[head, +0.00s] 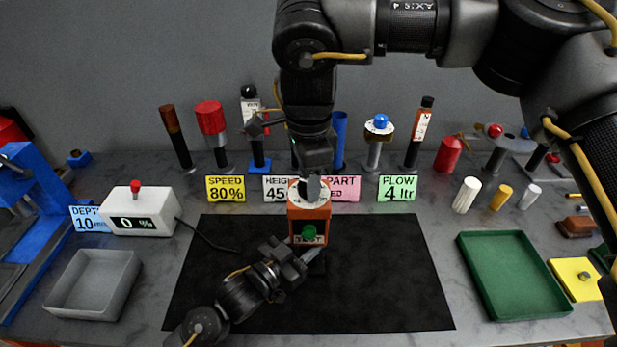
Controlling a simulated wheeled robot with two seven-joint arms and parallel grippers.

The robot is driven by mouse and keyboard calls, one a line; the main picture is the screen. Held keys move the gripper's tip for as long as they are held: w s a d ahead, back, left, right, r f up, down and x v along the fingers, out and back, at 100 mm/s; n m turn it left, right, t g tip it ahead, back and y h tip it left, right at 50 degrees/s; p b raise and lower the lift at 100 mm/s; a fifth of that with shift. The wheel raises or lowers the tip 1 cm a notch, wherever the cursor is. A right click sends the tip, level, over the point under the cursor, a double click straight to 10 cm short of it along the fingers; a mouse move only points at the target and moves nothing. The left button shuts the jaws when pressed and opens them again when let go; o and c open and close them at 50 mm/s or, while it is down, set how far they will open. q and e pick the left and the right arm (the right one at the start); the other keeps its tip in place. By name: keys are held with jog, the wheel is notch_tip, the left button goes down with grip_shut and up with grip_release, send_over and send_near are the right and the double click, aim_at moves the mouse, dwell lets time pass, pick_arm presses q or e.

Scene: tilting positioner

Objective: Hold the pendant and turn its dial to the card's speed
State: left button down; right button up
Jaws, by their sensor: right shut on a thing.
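The orange pendant (310,226) stands upright over the black mat, with a green button low on its front and a pale dial face on top. My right gripper (313,182) reaches down from above and is shut on the dial (297,196), partly hiding it. My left gripper (312,256) is at the pendant's lower end; its fingers are dark and small, so I cannot tell whether they grip it. The yellow speed card (226,189) reads 80%. The white display box (138,212) with a red knob shows 0 and a percent sign.
The black mat (390,290) is mostly clear. A grey tray (92,284) lies left and a green tray (513,276) right. Other cards, including a green flow card (397,188), stand behind, with several upright tools. A dark cable runs from the display box onto the mat.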

pick_arm(q)
jog(key=shift+w+a, duration=0.1)
pick_arm(e)
jog(key=o, duration=1)
jog(key=shift+r, duration=0.1)
notch_tip(320, 180, up, 12)
jog(key=shift+a+f, duration=0.1)
pick_arm(q)
jog(key=c, duration=0.8)
grip_release()
